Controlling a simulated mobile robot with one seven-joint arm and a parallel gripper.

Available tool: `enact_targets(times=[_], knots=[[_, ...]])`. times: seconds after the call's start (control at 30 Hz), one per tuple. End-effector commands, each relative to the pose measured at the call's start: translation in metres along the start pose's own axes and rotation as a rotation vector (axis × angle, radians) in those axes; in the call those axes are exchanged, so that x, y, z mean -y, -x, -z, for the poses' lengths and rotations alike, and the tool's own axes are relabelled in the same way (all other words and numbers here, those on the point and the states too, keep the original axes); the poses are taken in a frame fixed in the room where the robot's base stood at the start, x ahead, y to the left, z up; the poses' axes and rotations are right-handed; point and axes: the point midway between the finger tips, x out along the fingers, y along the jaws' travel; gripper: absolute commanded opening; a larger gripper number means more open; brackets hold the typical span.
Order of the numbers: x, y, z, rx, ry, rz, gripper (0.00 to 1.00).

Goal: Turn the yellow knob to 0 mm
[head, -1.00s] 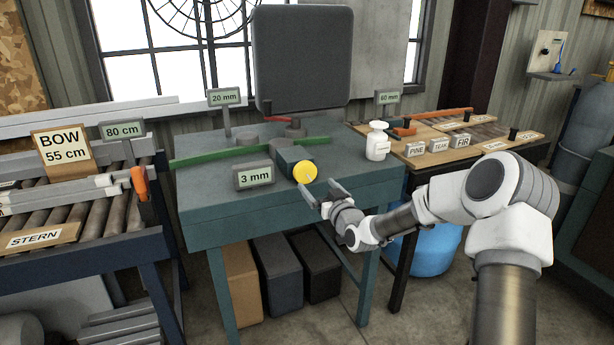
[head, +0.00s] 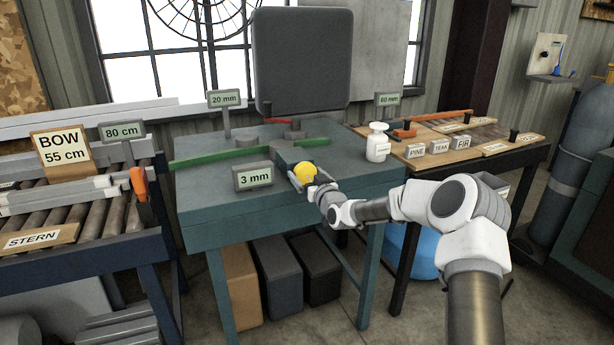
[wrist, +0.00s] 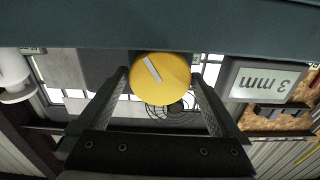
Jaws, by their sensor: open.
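The round yellow knob (head: 306,173) is on the front of a dark block on the teal table (head: 215,205). In the wrist view the knob (wrist: 160,84) shows a pale pointer line, tilted from straight. My gripper (wrist: 160,85) is open, with one finger on each side of the knob; I cannot tell whether they touch it. In the head view my gripper (head: 304,178) is at the knob and partly hides it. The display beside the knob (head: 254,177) reads 3 mm and shows upside down in the wrist view (wrist: 265,80).
A green bar (head: 220,156) lies across the table. Displays reading 20 mm (head: 225,98) and 60 mm (head: 387,99) stand behind. A white bottle (head: 377,145) is right of the knob. A roller stand (head: 80,215) is at left, a wooden bench (head: 450,155) at right.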

Motion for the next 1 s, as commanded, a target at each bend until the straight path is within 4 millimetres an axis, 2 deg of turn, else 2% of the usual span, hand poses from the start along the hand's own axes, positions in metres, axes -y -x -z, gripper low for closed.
enact_targets(times=[0.03,0.07,0.4,0.67,1.0], knots=[[0.0,0.0001,0.0,0.0,0.0,0.0,1.0],[0.0,0.0001,0.0,0.0,0.0,0.0,0.95],[0.0,0.0003,0.0,0.0,0.0,0.0,0.33],[0.0,0.0004,-0.0016,0.0,0.033,0.0,0.33],[0.0012,0.0002,-0.0045,-0.001,0.234,0.001,0.33]])
